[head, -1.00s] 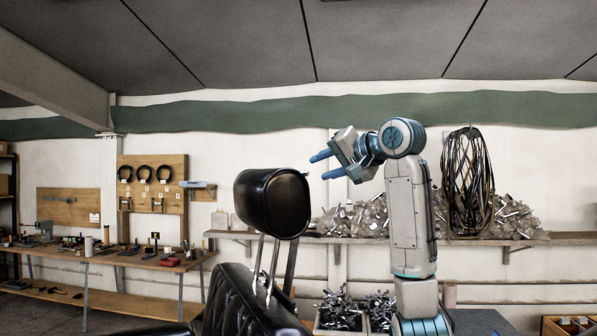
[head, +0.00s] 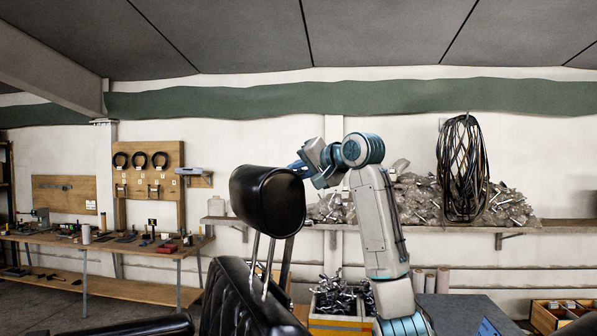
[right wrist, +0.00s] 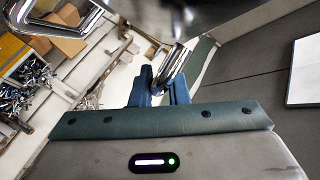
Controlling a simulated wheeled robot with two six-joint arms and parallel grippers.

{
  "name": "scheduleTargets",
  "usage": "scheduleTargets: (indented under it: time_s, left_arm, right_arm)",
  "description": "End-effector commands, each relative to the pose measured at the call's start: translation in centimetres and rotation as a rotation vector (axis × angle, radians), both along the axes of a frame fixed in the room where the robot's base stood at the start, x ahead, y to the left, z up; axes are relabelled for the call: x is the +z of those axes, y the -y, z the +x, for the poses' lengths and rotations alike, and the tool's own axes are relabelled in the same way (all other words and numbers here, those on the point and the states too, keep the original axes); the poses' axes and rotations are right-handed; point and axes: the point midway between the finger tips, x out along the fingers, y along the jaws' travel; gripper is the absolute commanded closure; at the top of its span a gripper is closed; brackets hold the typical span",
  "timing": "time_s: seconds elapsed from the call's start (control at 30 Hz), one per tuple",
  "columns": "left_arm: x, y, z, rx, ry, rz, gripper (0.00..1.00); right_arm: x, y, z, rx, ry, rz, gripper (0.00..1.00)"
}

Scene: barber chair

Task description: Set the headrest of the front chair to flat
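The front chair's black padded headrest (head: 267,201) stands upright on two metal posts above the dark tufted chair back (head: 235,300). My right gripper (head: 302,170) reaches in from the right, its blue fingers at the headrest's upper right edge, partly hidden behind it. In the right wrist view, the headrest is a dark blurred shape (right wrist: 200,14) at the top. My left gripper is not in view.
A wall shelf (head: 450,229) with bagged metal parts runs behind my right arm. Bins of metal parts (head: 340,300) stand below it. A workbench with tools (head: 100,247) is at the left. A dark padded piece (head: 150,327) shows at the bottom left.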

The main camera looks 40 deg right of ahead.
Motion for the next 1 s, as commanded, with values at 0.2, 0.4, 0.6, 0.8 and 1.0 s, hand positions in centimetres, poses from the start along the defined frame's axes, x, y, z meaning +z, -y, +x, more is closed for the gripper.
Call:
scheduleTargets:
  time_s: [0.2,0.4,0.6,0.8,1.0]
  left_arm:
    - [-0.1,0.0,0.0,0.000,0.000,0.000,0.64]
    - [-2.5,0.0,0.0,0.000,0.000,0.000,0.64]
    - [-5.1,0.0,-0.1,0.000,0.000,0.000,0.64]
    - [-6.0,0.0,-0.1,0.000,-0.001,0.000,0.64]
    - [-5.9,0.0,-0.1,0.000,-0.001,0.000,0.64]
  right_arm:
    - [-0.2,0.0,0.1,0.001,-0.001,0.002,1.00]
    - [-1.5,0.4,-0.1,0.001,0.021,0.074,1.00]
    - [-2.8,1.0,-0.2,0.001,0.056,0.195,1.00]
    - [-3.0,1.2,-0.3,0.002,0.073,0.260,1.00]
    - [-2.9,1.2,-0.3,0.003,0.071,0.266,1.00]
